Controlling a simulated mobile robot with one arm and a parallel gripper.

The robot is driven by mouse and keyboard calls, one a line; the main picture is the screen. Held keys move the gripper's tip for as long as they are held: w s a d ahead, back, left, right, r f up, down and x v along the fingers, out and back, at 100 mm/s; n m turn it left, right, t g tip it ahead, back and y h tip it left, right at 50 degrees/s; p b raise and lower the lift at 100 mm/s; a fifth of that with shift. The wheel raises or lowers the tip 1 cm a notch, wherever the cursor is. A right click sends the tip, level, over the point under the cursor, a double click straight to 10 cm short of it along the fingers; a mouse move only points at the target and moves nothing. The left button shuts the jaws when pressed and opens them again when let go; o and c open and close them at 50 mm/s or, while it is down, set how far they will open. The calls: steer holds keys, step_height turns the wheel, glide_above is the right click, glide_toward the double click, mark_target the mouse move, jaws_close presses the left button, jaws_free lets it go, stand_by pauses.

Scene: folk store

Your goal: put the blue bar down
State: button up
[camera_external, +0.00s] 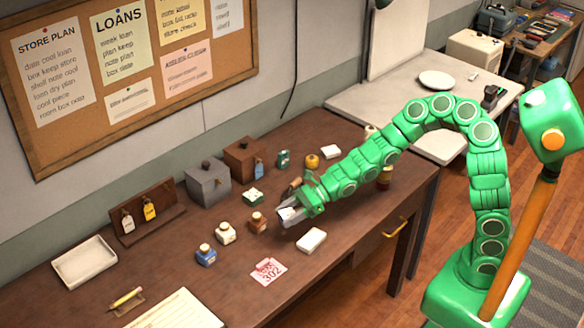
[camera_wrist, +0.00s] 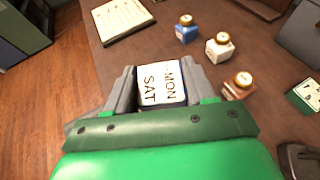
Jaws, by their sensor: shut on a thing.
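My gripper (camera_external: 288,216) is over the dark brown desk (camera_external: 200,285), its fingers pointing left and down. In the wrist view its two grey fingers (camera_wrist: 160,78) are shut on a white-faced block (camera_wrist: 161,96) lettered MON and SAT, with a dark bluish edge. No plainly blue bar shows; I cannot tell whether this block is the blue bar. In the external view only a pale bit of the block shows between the fingers. I cannot tell whether it touches the desk.
A brown bottle (camera_external: 256,222), a cream bottle (camera_external: 226,233) and a blue bottle (camera_external: 206,255) stand left of my gripper. A white block (camera_external: 311,240) and pink 302 card (camera_external: 268,271) lie in front. An empty-looking white tray (camera_external: 85,262) is far left.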

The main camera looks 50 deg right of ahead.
steer(key=shift+s+a+f, duration=0.75)
steer(key=shift+s+a, duration=0.2)
steer(key=shift+a, duration=0.3)
glide_above(246, 255)
steer(key=shift+f, duration=6.55)
steer(key=o, duration=1)
steer(key=shift+f, duration=0.1)
